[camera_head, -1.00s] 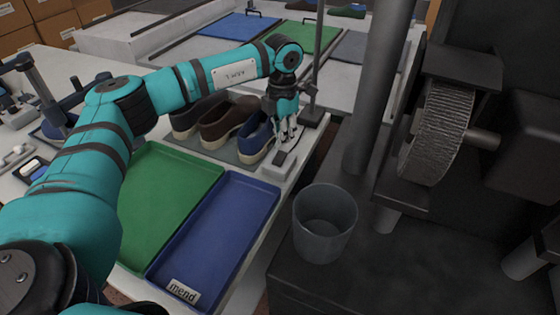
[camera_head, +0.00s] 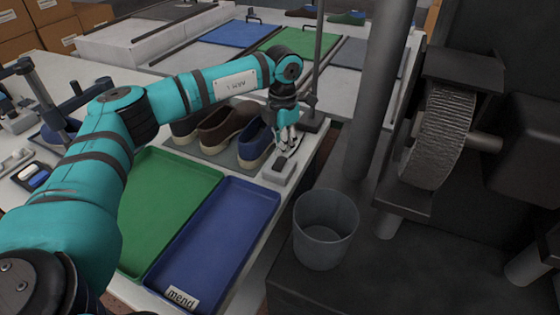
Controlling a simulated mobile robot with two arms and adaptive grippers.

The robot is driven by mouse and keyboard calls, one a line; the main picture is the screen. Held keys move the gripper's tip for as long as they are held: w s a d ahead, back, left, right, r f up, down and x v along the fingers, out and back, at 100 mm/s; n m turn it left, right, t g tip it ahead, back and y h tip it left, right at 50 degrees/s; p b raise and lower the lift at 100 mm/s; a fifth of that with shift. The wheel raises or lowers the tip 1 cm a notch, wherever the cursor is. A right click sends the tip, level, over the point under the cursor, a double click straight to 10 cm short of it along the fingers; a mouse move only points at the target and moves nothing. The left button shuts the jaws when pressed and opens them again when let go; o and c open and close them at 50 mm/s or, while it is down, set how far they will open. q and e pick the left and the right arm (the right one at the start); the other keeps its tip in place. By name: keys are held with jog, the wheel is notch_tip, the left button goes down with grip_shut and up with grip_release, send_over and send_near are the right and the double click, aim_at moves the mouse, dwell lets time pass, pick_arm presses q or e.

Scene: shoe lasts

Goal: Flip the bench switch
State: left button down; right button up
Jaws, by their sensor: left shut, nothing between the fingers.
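The bench switch (camera_head: 278,172) is a small light-grey box with a dark rocker on top, at the right edge of the bench beside the shoes. My left gripper (camera_head: 284,152) points down over the back of the switch, with its fingers close together, shut and empty. Its fingertips are at or just above the rocker; I cannot tell whether they touch it. The fingers partly hide the far end of the switch, and the rocker's tilt is too small to read surely. My right gripper is out of view.
Several shoes (camera_head: 222,132) stand just left of the switch. A green tray (camera_head: 168,205) and a blue tray (camera_head: 215,232) labelled "mend" lie in front. A grey cup (camera_head: 325,230) and a dark machine with a rough wheel (camera_head: 438,135) stand at right. A stand's pole rises behind my gripper.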

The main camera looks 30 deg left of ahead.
aim_at(282, 158)
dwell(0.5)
pick_arm(q)
jog(key=shift+f+b, duration=0.35)
jog(key=shift+f, duration=0.2)
jog(key=shift+s+f+b, duration=0.1)
jog(key=shift+f+b, duration=0.4)
jog(key=shift+f, duration=0.4)
dwell(0.5)
jog(key=shift+r, duration=0.1)
jog(key=shift+r+p, duration=0.75)
jog(key=shift+r, duration=0.15)
jog(key=shift+r+p, duration=1.7)
jog(key=shift+r, duration=0.9)
jog(key=shift+f, duration=0.1)
